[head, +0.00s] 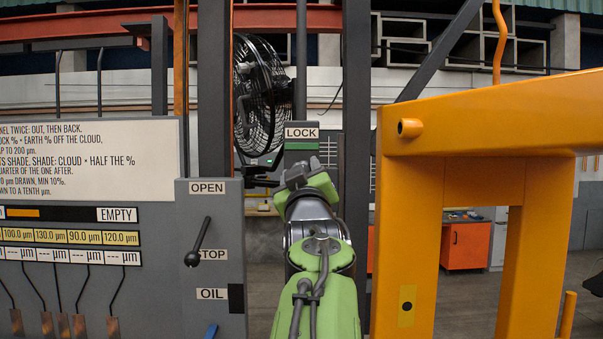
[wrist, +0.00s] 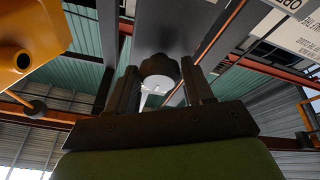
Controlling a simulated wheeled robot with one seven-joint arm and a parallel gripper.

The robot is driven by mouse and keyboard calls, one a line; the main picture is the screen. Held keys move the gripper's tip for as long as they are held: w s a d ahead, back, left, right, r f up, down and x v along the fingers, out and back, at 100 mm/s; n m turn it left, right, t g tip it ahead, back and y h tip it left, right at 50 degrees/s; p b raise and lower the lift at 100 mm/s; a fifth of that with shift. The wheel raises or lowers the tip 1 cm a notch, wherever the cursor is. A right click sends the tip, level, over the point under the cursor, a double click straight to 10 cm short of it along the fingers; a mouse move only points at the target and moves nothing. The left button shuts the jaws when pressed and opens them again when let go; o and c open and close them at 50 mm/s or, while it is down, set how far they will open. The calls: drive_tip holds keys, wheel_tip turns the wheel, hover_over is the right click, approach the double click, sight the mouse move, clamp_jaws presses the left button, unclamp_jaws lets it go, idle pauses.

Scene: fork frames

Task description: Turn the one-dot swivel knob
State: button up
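My gripper (head: 305,180) is raised in front of the box under the LOCK sign (head: 301,133) in the head view. In the wrist view its two dark fingers (wrist: 158,72) stand apart. A dark round knob-like part with a pale face (wrist: 158,84) shows between the fingertips and nearly fills the gap. I cannot tell whether the fingers touch it. No dot mark is readable on it. A yellow plate with one black dot (head: 407,306) is on the orange post at right; no swivel knob shows beside it. My gripper hides whatever is directly in front of it in the head view.
An orange frame (head: 480,110) with a short round peg (head: 409,128) stands close at right. At left is a grey panel with a black lever (head: 198,242) between OPEN and STOP labels, and a gauge board (head: 80,250). A black fan (head: 262,95) is behind.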

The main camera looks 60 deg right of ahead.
drive_tip(key=c, duration=0.6)
drive_tip(key=shift+m+g, duration=0.3)
drive_tip(key=shift+m, duration=0.2)
drive_tip(key=m+g, duration=0.2)
drive_tip(key=m, duration=0.5)
drive_tip(key=m+g, duration=0.3)
drive_tip(key=m, duration=0.4)
drive_tip(key=m+g, duration=0.3)
drive_tip(key=m, duration=0.4)
drive_tip(key=shift+w+r+y+p, duration=0.1)
drive_tip(key=shift+r+y+p, duration=0.1)
drive_tip(key=shift+y+p, duration=0.15)
drive_tip(key=shift+m, duration=0.5)
drive_tip(key=o, duration=1)
drive_tip(key=shift+o, duration=0.2)
drive_tip(key=shift+a, duration=0.15)
